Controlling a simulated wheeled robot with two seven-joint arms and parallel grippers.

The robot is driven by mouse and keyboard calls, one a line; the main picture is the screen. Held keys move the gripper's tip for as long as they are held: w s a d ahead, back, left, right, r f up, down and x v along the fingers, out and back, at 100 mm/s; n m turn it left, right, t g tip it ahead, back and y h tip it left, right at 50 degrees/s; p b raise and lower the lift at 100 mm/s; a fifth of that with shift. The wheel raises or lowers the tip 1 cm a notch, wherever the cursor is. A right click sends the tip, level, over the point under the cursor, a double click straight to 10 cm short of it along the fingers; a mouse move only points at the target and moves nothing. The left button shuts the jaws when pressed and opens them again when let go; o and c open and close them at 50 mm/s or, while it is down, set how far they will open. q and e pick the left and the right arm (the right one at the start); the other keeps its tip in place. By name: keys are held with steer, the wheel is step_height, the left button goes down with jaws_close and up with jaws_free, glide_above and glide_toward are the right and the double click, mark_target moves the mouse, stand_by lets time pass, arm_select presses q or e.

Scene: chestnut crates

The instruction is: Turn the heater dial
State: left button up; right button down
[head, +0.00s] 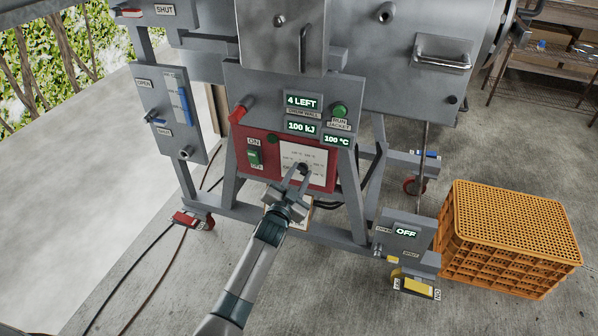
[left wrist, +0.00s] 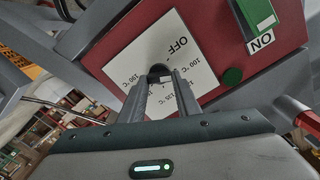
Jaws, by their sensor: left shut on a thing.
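The heater dial (left wrist: 158,70) is a small dark knob on a white scale plate marked OFF and several temperatures. The plate (head: 318,153) sits on the red panel (head: 246,139) of the grey machine. My left gripper (head: 303,168) reaches up to the plate from below and is shut on the dial. In the left wrist view the fingers (left wrist: 160,80) close on both sides of the knob, which they partly hide. Which mark the dial points at cannot be told. My right gripper is not in view.
A green ON/OFF switch (head: 255,157) is left of the plate. Displays above read 4 LEFT, 100 kJ (head: 301,127) and 100 °C (head: 337,140). A red lever (head: 240,112) juts out at the upper left. An orange crate (head: 508,235) stands on the floor at right.

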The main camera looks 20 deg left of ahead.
arm_select(q)
steer(key=m, duration=0.3)
steer(key=shift+d+m, duration=0.1)
steer(key=shift+m, duration=0.3)
steer(key=shift+f+m, duration=0.1)
steer(key=shift+m, duration=1.9)
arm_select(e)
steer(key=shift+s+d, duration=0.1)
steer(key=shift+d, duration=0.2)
arm_select(q)
steer(key=o, duration=1)
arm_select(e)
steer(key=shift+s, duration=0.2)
arm_select(q)
steer(key=shift+o, duration=0.2)
steer(key=s+p, duration=0.1)
steer(key=s, duration=1.6)
steer(key=shift+s+a, duration=0.25)
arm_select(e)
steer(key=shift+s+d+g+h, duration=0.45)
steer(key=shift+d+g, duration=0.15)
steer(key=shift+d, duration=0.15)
